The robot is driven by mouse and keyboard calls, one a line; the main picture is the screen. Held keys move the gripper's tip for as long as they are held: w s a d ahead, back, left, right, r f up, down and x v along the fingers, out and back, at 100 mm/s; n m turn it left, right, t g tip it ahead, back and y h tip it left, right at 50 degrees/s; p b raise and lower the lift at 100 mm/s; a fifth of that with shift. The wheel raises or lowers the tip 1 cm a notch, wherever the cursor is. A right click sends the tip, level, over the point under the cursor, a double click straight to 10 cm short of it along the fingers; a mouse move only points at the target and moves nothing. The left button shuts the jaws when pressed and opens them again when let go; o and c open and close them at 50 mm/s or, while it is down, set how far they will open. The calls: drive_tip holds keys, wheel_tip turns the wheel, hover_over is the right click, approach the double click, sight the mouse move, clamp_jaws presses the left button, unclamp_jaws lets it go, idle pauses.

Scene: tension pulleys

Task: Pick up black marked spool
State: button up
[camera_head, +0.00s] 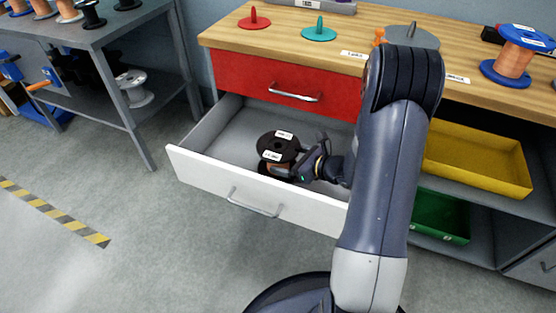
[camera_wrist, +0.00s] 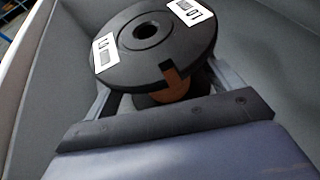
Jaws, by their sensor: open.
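The black marked spool (camera_head: 278,146) stands in the open white drawer (camera_head: 250,198), with white labels on its black top flange and copper-coloured winding below. My gripper (camera_head: 303,162) is down in the drawer at the spool's right side. In the wrist view the spool (camera_wrist: 153,42) is just ahead, with one finger (camera_wrist: 98,104) at its left and the other (camera_wrist: 228,78) at its right. The jaws are open, straddling the spool below the top flange. The fingertips are hidden under that flange, so I cannot tell whether they touch it.
A red drawer (camera_head: 290,88) is shut above. The wooden worktop (camera_head: 370,22) holds red and teal spindles and a blue-flanged copper spool (camera_head: 517,57). A yellow bin (camera_head: 478,158) stands on the shelf at right.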

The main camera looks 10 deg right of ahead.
drive_tip(key=shift+x, duration=1.05)
drive_tip(key=c, duration=1.5)
